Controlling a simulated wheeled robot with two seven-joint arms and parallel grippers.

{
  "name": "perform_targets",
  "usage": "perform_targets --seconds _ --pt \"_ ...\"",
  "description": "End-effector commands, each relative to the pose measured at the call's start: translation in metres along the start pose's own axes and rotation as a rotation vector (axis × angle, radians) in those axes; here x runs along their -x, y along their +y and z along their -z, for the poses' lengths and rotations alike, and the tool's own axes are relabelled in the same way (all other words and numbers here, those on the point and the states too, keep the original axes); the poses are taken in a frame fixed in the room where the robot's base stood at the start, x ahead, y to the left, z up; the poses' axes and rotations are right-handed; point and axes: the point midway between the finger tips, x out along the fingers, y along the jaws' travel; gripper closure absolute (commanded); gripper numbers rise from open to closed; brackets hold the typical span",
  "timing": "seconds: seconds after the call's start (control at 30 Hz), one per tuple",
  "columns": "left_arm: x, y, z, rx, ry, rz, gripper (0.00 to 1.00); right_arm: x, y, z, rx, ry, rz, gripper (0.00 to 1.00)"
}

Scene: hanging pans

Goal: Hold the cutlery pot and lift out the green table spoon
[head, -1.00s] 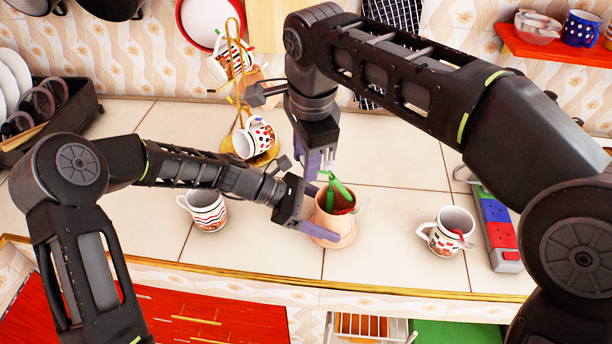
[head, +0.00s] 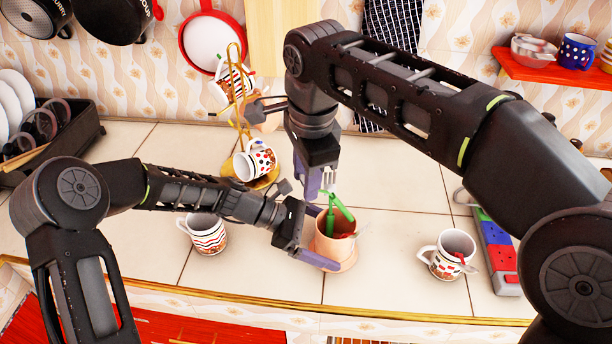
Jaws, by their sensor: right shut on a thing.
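The cutlery pot (head: 338,250) is a brown-orange, open-topped pot standing on the counter. Green-handled cutlery (head: 342,209) sticks up from it. My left gripper (head: 316,237) comes in from the left with its purple fingers on either side of the pot; whether both press on it is unclear. My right gripper (head: 326,194) points down above the pot and is shut on a green-handled piece. A pale metal head with tine-like slots (head: 328,178) shows between its fingers, so I cannot confirm that this piece is the table spoon. The piece's lower end is hidden.
A striped mug (head: 207,234) stands left of the pot, and another mug (head: 447,257) stands to the right. A gold mug rack (head: 262,180) stands behind my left gripper. A coloured power strip (head: 497,255) lies at right. The counter's front edge is close.

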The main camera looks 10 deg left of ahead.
Motion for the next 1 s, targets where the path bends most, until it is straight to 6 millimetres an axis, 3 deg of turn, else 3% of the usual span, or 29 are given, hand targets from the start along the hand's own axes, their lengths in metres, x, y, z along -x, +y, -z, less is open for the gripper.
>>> perform_targets --seconds 0.27,0.47,1.0 --pt "0.001 0.000 0.000 -0.001 0.000 -0.001 0.00 0.000 0.000 0.000 0.000 0.000 0.000 1.00" --pt "0.015 0.001 0.000 -0.001 0.001 -0.003 0.00 0.000 0.000 0.000 0.000 0.000 0.000 1.00" --pt "0.111 0.001 0.000 0.000 0.001 -0.003 0.00 0.000 0.000 0.000 0.000 0.000 0.000 1.00"
